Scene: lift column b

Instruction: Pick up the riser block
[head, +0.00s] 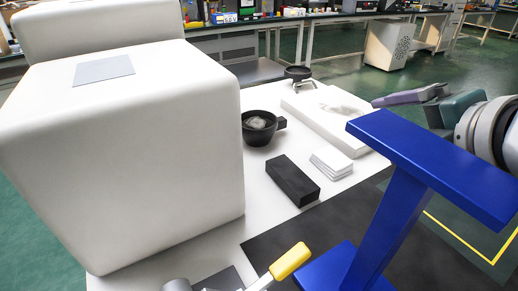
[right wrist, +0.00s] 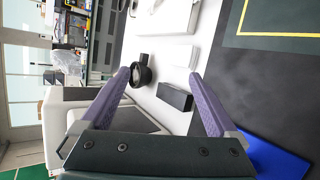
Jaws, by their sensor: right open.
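The riser block is most likely the black rectangular block (head: 290,180) lying on the white bench top, near the middle of the head view. In the right wrist view the black block (right wrist: 174,96) shows between the fingers, nearer the right-hand one, and beyond the gripper. My right gripper (head: 380,101) comes in from the right, well above the bench. Its purple fingers (right wrist: 160,75) are spread apart with nothing between them. It is apart from the block. My left gripper is not in view.
A blue I-shaped stand (head: 430,165) rises at front right, close to my right arm. A black handled bowl (head: 259,129), white stack (head: 331,163) and white slab (head: 355,135) surround the block. A large white box (head: 125,150) fills the left. A yellow handle (head: 290,261) is in front.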

